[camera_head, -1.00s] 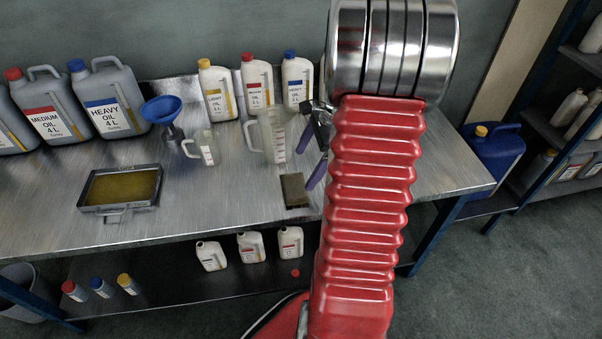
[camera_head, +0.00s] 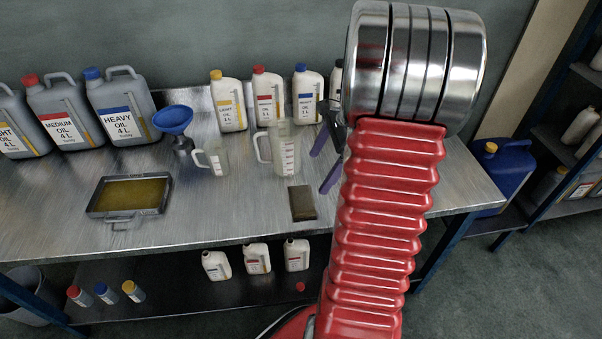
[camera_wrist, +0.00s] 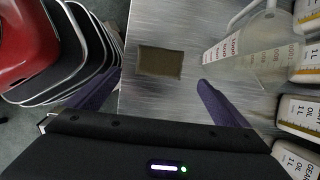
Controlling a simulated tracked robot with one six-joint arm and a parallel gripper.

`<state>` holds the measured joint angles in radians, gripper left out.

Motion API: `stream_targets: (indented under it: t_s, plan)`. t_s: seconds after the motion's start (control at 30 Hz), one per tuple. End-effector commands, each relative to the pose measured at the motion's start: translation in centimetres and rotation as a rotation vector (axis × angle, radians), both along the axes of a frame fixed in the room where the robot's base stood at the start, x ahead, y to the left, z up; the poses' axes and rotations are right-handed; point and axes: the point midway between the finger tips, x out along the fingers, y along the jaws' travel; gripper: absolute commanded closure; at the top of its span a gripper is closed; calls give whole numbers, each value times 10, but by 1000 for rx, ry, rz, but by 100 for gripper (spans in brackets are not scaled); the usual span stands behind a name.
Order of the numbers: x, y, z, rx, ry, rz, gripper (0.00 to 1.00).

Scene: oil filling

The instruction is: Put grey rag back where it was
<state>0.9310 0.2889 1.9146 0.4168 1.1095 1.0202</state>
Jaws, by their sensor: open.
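The grey rag (camera_head: 302,203) looks like a flat brownish-grey rectangle. It lies flat on the metal table near its front edge. It also shows in the wrist view (camera_wrist: 160,62), top middle, beyond and between the fingertips. My gripper (camera_head: 325,163) has purple fingers, spread apart and empty, above the table behind and to the right of the rag. The fingers also show in the wrist view (camera_wrist: 158,82), apart from the rag. Part of the gripper is hidden behind my red arm in the head view.
A clear measuring jug (camera_head: 281,150) stands behind the rag, with a smaller jug (camera_head: 213,160) to its left. Small oil bottles (camera_head: 268,98) line the back. A tray of oil (camera_head: 130,194) sits at left. The table between tray and rag is clear.

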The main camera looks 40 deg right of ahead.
Motion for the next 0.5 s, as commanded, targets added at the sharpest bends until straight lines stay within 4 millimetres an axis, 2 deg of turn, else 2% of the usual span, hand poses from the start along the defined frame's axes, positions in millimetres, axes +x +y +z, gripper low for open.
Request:
stream_targets:
  t_s: [0.17, 0.27, 0.37, 0.5]
  plan:
    - [1, 3, 2, -6, -2, 12, 0]
    - [4, 12, 8, -29, -12, 58, 0]
    - [9, 30, 20, -70, -31, 147, 0]
    - [14, 66, 40, -151, -69, 327, 0]
